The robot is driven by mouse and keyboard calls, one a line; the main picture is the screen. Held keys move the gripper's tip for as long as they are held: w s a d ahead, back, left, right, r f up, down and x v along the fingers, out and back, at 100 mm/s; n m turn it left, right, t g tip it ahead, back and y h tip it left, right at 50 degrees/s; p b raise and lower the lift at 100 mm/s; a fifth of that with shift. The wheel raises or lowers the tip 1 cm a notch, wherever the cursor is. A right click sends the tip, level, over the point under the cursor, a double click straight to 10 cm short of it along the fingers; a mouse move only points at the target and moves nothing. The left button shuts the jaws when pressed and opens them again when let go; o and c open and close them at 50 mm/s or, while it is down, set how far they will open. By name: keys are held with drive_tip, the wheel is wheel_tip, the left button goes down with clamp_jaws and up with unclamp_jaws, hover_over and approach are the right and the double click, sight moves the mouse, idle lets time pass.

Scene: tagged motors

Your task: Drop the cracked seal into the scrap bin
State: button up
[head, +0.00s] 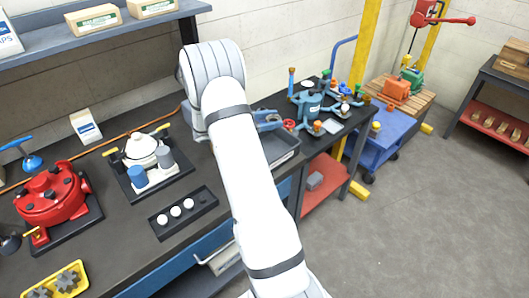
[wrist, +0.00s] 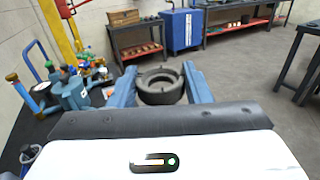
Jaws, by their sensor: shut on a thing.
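My gripper (wrist: 161,80) shows in the wrist view as two blue fingers, one on each side of a dark, thick ring. The ring, which looks like the seal (wrist: 160,98), is held between the fingers, with a round hollow in its middle. I cannot make out a crack in it. In the head view my white arm hides most of the gripper and I cannot clearly pick out the seal. A dark grey open tray (head: 286,150) sits on the bench just right of my arm; I cannot tell whether it is the scrap bin.
A blue motor (head: 312,105) with coloured-capped posts stands on the bench right of my arm. A red motor (head: 52,192), a white motor (head: 146,150) and a black strip with white discs (head: 182,211) are on the left. Floor at the right (head: 430,220) is clear.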

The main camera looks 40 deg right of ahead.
wheel_tip(320, 180, down, 4)
drive_tip(key=shift+a+b, duration=0.1)
drive_tip(key=shift+b, duration=0.95)
drive_tip(key=o, duration=1)
drive_tip(key=shift+o, duration=0.2)
drive_tip(key=b+v, duration=0.1)
drive_tip(key=v, duration=0.6)
drive_tip(key=shift+a+b, duration=0.25)
drive_tip(key=shift+b, duration=0.1)
drive_tip(key=shift+w, duration=0.1)
